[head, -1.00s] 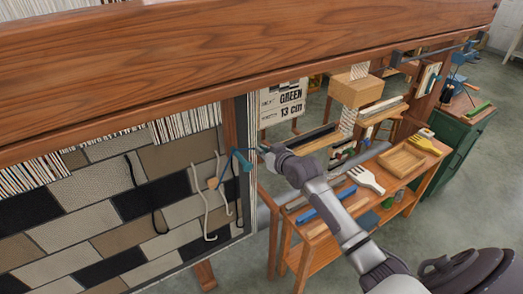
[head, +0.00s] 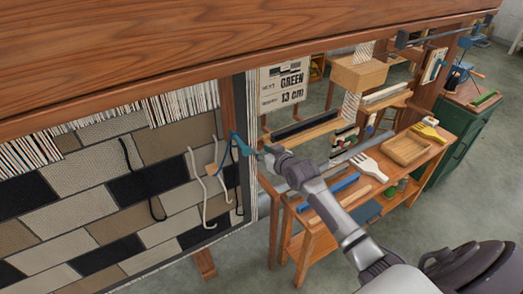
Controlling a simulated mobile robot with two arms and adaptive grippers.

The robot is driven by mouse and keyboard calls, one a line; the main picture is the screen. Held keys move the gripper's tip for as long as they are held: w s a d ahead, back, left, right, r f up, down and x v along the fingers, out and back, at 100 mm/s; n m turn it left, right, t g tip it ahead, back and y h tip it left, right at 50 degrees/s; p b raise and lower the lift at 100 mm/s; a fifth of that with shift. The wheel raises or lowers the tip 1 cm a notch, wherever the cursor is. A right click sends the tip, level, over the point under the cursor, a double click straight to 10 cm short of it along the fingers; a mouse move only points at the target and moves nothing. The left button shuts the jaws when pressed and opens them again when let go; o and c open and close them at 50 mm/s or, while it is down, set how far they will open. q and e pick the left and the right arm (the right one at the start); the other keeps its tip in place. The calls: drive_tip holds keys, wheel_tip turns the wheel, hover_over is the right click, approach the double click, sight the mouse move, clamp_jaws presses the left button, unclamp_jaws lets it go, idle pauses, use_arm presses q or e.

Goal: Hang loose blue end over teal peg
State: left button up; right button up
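A woven cloth (head: 70,190) in black, grey and brown blocks hangs at the left. A blue strand (head: 225,155) shows at its right edge, looped near a small teal piece (head: 240,145) that looks like the teal peg, by the wooden post. An orange-tan tip (head: 211,170) is at the strand's lower left. My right gripper (head: 259,153) is just right of the teal piece, very close to it. Its fingertips are too small to tell whether they hold the strand, and the contact is unclear. My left gripper is not in view.
Pale cords (head: 199,190) and a black cord (head: 150,190) hang in front of the cloth. A wooden beam (head: 200,50) spans the top. A bench (head: 420,165) with a white fork-shaped tool (head: 368,170) and a tray stands behind my arm. A sign (head: 285,88) hangs beyond the post.

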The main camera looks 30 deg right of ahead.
drive_tip(key=shift+a+r, duration=0.2)
drive_tip(key=o, duration=0.6)
drive_tip(key=shift+a+r, duration=0.15)
drive_tip(key=shift+a, duration=0.1)
drive_tip(key=shift+c, duration=0.2)
drive_tip(key=shift+o, duration=0.4)
drive_tip(key=shift+w+d, duration=0.1)
drive_tip(key=o, duration=0.6)
drive_tip(key=s+r+g+p, duration=0.1)
drive_tip(key=r+g+p, duration=0.1)
drive_tip(key=p, duration=0.2)
drive_tip(key=s+r+g+p, duration=0.2)
drive_tip(key=p, duration=0.2)
drive_tip(key=shift+s+r, duration=0.1)
drive_tip(key=shift+r, duration=0.2)
